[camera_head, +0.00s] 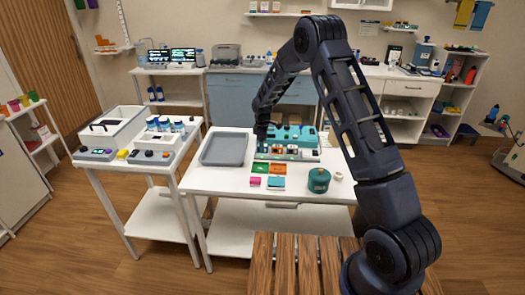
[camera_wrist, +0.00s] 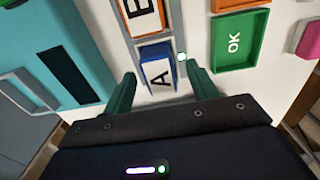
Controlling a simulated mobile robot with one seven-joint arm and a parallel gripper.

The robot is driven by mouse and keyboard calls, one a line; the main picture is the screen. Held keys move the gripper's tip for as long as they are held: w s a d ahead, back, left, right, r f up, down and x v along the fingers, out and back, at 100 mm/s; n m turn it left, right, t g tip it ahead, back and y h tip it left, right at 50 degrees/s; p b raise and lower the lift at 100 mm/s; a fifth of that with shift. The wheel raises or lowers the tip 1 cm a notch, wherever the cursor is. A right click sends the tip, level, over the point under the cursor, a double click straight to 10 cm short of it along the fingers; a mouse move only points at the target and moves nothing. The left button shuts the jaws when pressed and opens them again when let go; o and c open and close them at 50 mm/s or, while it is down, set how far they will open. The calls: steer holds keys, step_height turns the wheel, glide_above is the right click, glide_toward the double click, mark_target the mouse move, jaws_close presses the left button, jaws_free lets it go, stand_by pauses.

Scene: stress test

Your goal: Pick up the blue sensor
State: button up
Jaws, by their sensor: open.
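The blue sensor (camera_wrist: 158,68) has a white face lettered A and sits at the near end of a grey rail in the wrist view. My gripper (camera_wrist: 162,76) is open, with one green finger on each side of the blue sensor. I cannot tell whether the fingers touch it. An orange sensor (camera_wrist: 143,14) lettered B sits just beyond it in the same rail. In the head view my gripper is over the left end of the teal station (camera_head: 293,135), and its fingers are too small to make out.
A teal device (camera_wrist: 62,50) stands close on the left. On the white table (camera_head: 222,181) are a grey tray (camera_head: 225,149) and a green round canister (camera_head: 318,181).

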steer(key=shift+f, duration=0.6)
steer(key=shift+c, duration=0.2)
steer(key=c, duration=1.1)
steer(key=shift+o, duration=0.2)
steer(key=shift+r, duration=0.1)
